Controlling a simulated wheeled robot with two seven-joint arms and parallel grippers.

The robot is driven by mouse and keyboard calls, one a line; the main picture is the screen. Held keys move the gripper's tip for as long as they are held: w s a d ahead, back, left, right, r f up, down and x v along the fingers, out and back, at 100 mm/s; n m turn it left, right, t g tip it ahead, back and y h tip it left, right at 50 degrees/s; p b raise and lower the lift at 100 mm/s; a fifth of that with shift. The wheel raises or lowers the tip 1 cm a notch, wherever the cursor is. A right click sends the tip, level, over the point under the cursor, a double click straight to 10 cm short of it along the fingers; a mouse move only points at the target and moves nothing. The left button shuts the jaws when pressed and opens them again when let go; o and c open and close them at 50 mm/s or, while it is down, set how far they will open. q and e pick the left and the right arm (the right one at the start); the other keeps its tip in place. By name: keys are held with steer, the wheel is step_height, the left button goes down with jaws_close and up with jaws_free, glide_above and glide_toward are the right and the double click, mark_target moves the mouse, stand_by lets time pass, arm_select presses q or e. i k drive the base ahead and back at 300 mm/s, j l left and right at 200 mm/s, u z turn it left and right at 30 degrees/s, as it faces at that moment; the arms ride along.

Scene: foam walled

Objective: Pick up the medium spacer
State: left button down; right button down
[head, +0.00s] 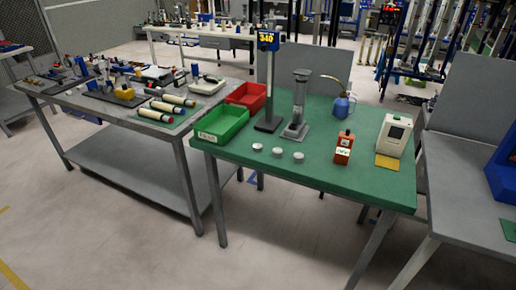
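Three small pale round pieces that look like spacers lie in a row near the front edge of the green-topped table: a left piece (258,147), a middle piece (277,154) and a right piece (298,156). They stand apart from each other. They are too small in the head view to tell surely which is the medium spacer. Neither of my grippers is in view.
Floor in front is clear.

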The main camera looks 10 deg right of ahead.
mark_target(276, 153)
steer(key=i+l, duration=0.2)
steer(key=i, duration=0.35)
steer(key=i+l+z, duration=0.1)
steer(key=i, duration=0.45)
steer(key=k+j+u, duration=0.1)
steer(key=u, duration=0.55)
steer(key=j, duration=0.1)
